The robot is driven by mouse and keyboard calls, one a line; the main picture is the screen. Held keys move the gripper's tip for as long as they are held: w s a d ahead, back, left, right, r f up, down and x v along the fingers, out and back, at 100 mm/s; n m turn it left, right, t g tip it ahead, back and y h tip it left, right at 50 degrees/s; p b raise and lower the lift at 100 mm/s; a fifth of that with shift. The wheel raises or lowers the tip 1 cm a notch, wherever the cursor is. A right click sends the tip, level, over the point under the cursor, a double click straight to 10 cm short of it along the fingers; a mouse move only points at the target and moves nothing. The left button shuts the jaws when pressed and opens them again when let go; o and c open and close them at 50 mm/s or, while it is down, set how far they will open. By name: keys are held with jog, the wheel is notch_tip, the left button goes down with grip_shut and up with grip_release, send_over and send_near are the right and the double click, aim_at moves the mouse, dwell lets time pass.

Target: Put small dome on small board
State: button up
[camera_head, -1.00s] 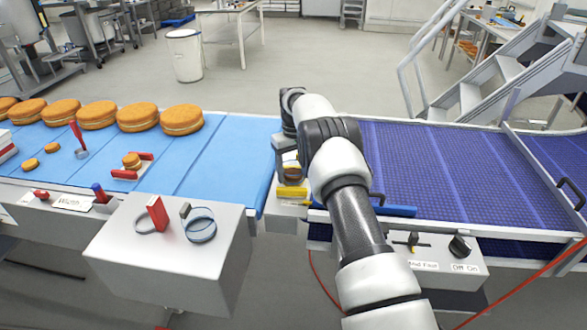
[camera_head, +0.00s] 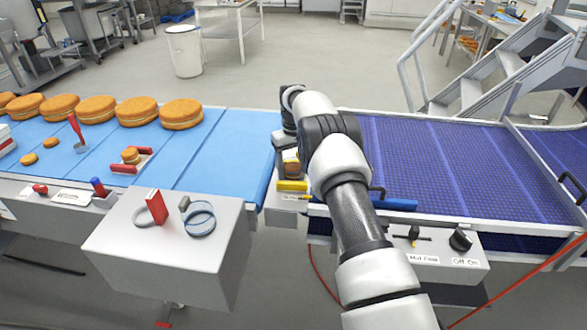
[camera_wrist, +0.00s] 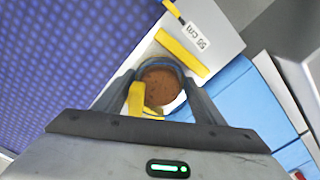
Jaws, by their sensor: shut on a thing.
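My gripper (camera_wrist: 160,92) is shut on a small brown round piece (camera_wrist: 160,86), which I take to be the small dome. The wrist view looks down on its top, with a finger on either side. A grey-blue edge curves around part of it. In the head view, the piece (camera_head: 291,168) shows low between the fingers, in the gap between the two belts. A pale white surface (camera_wrist: 178,101) lies under or beside it. I cannot tell whether this is the small board, or whether the piece touches it.
Yellow bars (camera_head: 292,186) lie close to my gripper. A blue belt (camera_head: 215,155) on the left carries large filled rounds (camera_head: 181,113), small pieces (camera_head: 51,143) and a small round (camera_head: 131,155) between red bars. A purple mesh belt (camera_head: 440,160) on the right is mostly clear.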

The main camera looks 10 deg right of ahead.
jog(key=shift+f, duration=0.25)
dwell(0.6)
jog(key=o, duration=1.5)
jog(key=shift+r+p, duration=1.7)
jog(key=shift+r, duration=1.85)
